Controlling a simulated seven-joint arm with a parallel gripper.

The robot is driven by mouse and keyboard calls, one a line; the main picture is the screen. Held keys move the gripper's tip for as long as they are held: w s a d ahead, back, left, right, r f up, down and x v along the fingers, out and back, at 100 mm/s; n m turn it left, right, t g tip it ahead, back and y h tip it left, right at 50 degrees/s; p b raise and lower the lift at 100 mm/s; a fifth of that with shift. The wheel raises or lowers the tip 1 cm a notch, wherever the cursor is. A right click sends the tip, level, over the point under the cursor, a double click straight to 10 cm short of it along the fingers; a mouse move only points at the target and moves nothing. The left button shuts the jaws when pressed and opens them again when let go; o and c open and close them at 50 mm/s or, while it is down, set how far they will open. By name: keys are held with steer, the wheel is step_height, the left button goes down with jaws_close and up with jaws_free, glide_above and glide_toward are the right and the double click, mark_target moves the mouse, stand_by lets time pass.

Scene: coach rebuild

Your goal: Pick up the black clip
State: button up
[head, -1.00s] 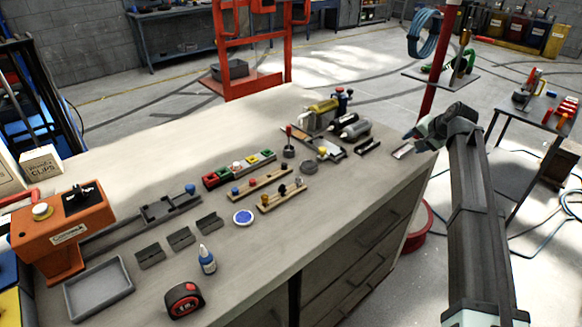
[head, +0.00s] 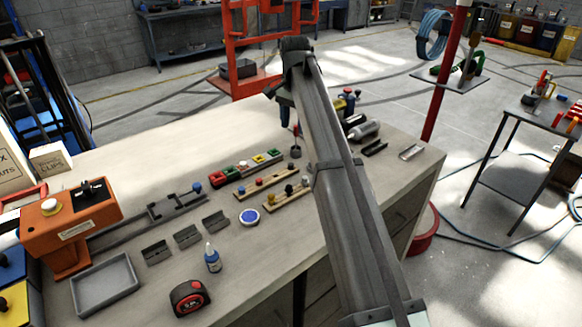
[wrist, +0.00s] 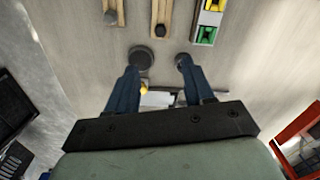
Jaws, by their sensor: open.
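My gripper (head: 286,116) is open and empty above the middle of the bench, partly behind my arm in the head view. I cannot tell for certain which piece is the black clip. A black channel-shaped piece (head: 374,147) lies toward the right end of the bench. Three small dark grey holders (head: 187,235) sit in a row at the left front. My gripper touches none of them.
Two wooden peg racks (head: 264,182) and a row of coloured blocks (head: 246,167) stand left of my gripper. A silver piece (head: 411,152) lies at the right end. An orange machine (head: 70,225), a grey tray (head: 105,283) and a tape measure (head: 189,298) are at the left.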

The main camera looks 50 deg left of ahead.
mark_target(291, 164)
steer(key=f, duration=0.9)
steer(key=s+f, duration=0.1)
steer(key=f, duration=0.3)
steer(key=shift+a+f, duration=0.1)
steer(key=shift+f, duration=0.2)
jaws_close()
